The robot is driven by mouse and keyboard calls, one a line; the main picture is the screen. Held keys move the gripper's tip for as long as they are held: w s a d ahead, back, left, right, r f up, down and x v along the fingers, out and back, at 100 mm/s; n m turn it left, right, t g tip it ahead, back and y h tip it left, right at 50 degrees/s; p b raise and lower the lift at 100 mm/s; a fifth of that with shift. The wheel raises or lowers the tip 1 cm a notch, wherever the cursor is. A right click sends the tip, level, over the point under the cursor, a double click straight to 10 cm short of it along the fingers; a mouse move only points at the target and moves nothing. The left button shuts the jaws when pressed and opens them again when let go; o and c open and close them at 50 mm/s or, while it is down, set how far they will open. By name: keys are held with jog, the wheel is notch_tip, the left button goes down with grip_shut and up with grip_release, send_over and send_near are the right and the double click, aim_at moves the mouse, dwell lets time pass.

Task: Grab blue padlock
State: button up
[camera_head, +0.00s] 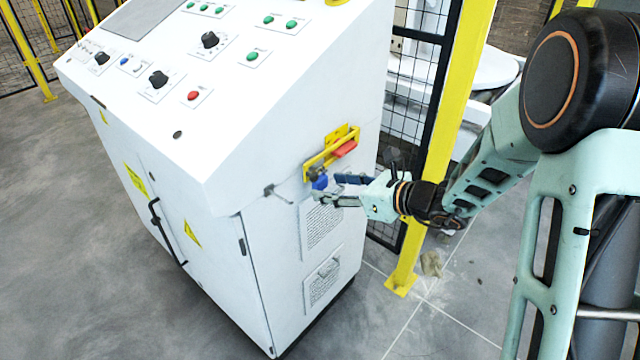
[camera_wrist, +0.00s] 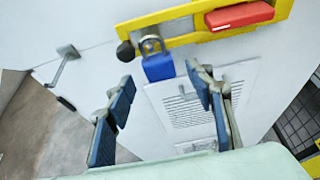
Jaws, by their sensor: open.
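The blue padlock (camera_head: 320,183) hangs by its shackle from the yellow bracket (camera_head: 318,165) on the side of the white control cabinet. In the wrist view the blue padlock (camera_wrist: 158,67) hangs upright, its metal shackle showing at the yellow bracket (camera_wrist: 185,38). My gripper (camera_head: 330,190) is close to the padlock, at the cabinet's side. In the wrist view my gripper (camera_wrist: 162,88) is open, one blue-padded finger on each side of the padlock's line. Its jaws are empty. I cannot tell exactly how far the fingertips are from the padlock.
A red block (camera_wrist: 240,15) sits on the yellow bracket. A dark knob (camera_wrist: 126,51) is left of the shackle. A small metal hook-like handle (camera_wrist: 66,62) sticks out at the left. A yellow post (camera_head: 440,150) and mesh fence stand right of the cabinet, near my arm.

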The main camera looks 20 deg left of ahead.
jog(key=shift+x, duration=0.85)
jog(key=shift+c, duration=0.5)
grip_shut()
